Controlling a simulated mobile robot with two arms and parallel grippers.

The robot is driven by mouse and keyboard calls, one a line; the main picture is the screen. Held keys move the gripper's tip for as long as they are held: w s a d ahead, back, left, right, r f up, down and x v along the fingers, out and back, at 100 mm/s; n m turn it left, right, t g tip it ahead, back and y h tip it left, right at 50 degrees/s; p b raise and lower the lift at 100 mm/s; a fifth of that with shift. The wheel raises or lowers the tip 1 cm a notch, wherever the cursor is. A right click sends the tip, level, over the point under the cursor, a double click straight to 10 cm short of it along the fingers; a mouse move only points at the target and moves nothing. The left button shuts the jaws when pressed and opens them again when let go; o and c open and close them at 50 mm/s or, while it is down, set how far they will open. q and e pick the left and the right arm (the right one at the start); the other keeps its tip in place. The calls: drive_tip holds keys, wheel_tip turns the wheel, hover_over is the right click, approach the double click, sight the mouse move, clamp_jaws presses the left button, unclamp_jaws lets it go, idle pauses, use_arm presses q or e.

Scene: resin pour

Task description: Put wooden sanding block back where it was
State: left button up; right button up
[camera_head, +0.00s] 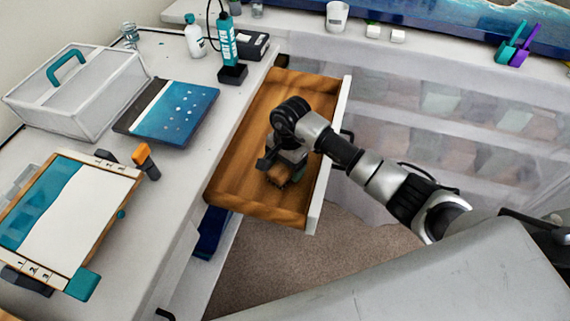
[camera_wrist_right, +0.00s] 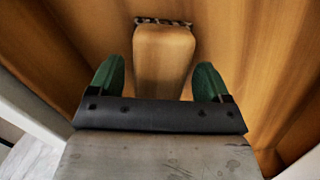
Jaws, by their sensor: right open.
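The wooden sanding block (camera_wrist_right: 163,62) lies in the open wooden drawer (camera_head: 240,135), with a dark gritty edge showing at its far end in the right wrist view. In the head view the block (camera_head: 279,175) is partly hidden under my right gripper (camera_head: 287,178). My right gripper is down inside the drawer and open. In the right wrist view its two green fingertips (camera_wrist_right: 158,82) stand apart, one on each side of the block's near end. My left gripper does not show.

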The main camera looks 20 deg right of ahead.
drive_tip(key=shift+r, duration=0.2)
wheel_tip(320, 180, up, 12)
drive_tip(key=d+b, duration=0.1)
drive_tip(key=shift+w+b, duration=0.35)
drive_tip(key=shift+b, duration=0.05)
drive_tip(key=shift+d, duration=0.1)
